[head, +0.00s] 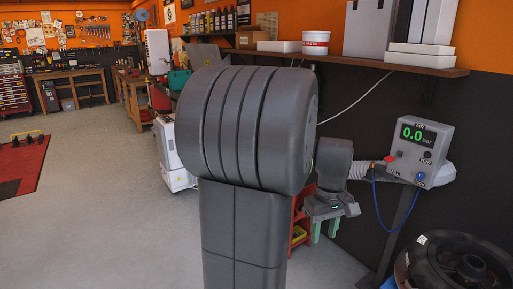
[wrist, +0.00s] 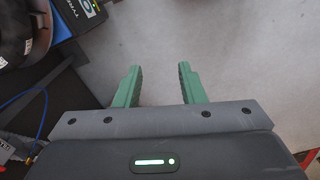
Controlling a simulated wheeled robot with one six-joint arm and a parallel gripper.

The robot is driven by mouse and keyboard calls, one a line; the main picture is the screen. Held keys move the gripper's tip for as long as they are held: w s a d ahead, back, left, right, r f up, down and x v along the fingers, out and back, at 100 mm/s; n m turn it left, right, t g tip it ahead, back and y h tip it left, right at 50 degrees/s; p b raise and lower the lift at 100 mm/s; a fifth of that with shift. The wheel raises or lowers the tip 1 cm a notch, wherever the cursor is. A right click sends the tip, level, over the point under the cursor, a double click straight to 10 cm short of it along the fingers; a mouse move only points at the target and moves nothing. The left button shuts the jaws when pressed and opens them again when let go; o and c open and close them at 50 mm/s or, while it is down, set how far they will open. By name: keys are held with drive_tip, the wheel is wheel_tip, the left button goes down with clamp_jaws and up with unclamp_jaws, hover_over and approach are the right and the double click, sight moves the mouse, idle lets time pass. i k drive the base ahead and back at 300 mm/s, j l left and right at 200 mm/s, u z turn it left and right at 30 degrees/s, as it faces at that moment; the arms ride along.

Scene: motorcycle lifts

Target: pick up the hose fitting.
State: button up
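A grey control box (head: 420,150) with a green "0.0 bar" display stands on a post at the right of the head view. A thin blue hose (head: 376,205) hangs in a loop from it, and a small blue connector (head: 421,175) shows on its lower front. I cannot tell whether this connector is the hose fitting. In the head view my gripper (head: 316,228) is left of the box, pointing down.
A black wheel (head: 455,268) lies at the lower right, below the control box. A red shelf unit (head: 299,222) stands behind my gripper. A wall shelf (head: 390,65) holds boxes above. Open floor (head: 90,190) lies to the left.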

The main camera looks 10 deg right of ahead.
sight(371, 167)
drive_tip(key=i+z, duration=0.3)
drive_tip(key=i, duration=0.3)
drive_tip(key=i+z, duration=0.25)
drive_tip(key=i, duration=0.35)
drive_tip(key=i+j+z, duration=0.3)
drive_tip(key=i, duration=0.25)
drive_tip(key=i+l, duration=0.2)
drive_tip(key=i, duration=0.15)
drive_tip(key=i+l+z, duration=0.1)
drive_tip(key=i, duration=0.25)
drive_tip(key=i+l, duration=0.3)
drive_tip(key=i+z, duration=0.05)
drive_tip(key=i, duration=0.05)
